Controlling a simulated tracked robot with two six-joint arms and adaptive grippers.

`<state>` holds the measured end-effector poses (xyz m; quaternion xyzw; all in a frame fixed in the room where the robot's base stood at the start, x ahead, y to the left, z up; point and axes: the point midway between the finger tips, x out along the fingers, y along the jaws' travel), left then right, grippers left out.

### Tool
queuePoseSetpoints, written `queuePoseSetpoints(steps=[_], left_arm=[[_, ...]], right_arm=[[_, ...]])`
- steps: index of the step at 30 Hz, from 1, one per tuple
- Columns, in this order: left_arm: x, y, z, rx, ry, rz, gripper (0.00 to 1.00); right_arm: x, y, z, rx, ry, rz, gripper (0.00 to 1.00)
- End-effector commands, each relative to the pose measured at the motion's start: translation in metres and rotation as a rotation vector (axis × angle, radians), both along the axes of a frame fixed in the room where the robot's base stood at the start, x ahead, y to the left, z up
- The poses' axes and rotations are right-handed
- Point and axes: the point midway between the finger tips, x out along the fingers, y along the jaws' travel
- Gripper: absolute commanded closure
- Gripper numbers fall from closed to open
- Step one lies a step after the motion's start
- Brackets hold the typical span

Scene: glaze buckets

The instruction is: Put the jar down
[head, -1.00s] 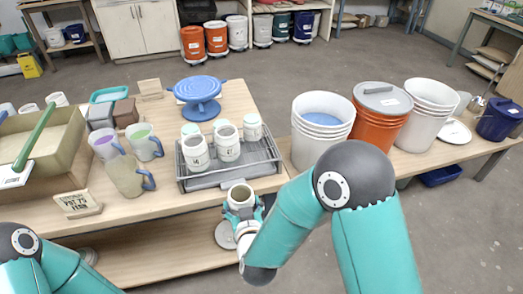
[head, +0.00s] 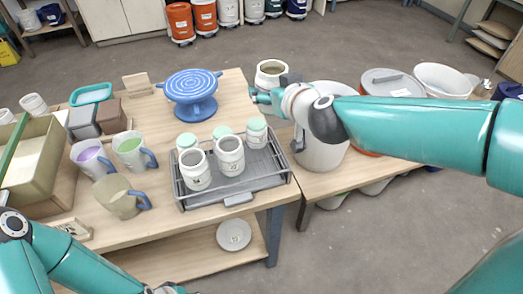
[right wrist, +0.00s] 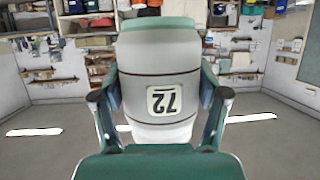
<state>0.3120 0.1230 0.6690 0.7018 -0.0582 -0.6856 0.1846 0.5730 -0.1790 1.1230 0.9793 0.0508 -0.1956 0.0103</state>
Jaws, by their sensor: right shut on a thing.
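My right gripper (head: 266,94) is shut on a white jar (head: 271,73) with an open top. A grey wire rack (head: 266,178) stands on the table, with open white jars (head: 229,158) in front and mint-lidded jars (head: 257,133) behind. My left gripper (head: 168,289) is mostly cut off at the bottom edge.
A blue turntable (head: 192,92) stands behind the rack. Several mugs (head: 122,197) stand left of it. A white bucket (head: 318,150) stands right of the rack, partly behind my right arm. A round grey disc (head: 234,235) lies on the lower shelf.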

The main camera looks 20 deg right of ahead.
Motion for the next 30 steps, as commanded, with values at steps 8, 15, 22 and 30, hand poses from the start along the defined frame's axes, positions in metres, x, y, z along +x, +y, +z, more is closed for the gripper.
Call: queuePoseSetpoints(steps=[8,15,22,30], left_arm=[[-0.001,0.000,-0.047,0.000,0.001,0.001,0.60],[-0.001,0.000,-0.094,0.000,0.001,0.001,0.60],[-0.001,0.000,-0.118,0.000,0.001,0.001,0.60],[-0.001,0.000,-0.132,0.000,0.000,0.000,0.60]], right_arm=[[0.004,0.014,-0.052,-0.002,0.001,0.032,0.96],[0.005,0.017,-0.114,-0.002,0.002,0.038,0.96],[0.006,0.018,-0.150,-0.002,0.000,0.040,0.96],[0.006,0.018,-0.173,-0.001,0.000,0.041,0.96]])
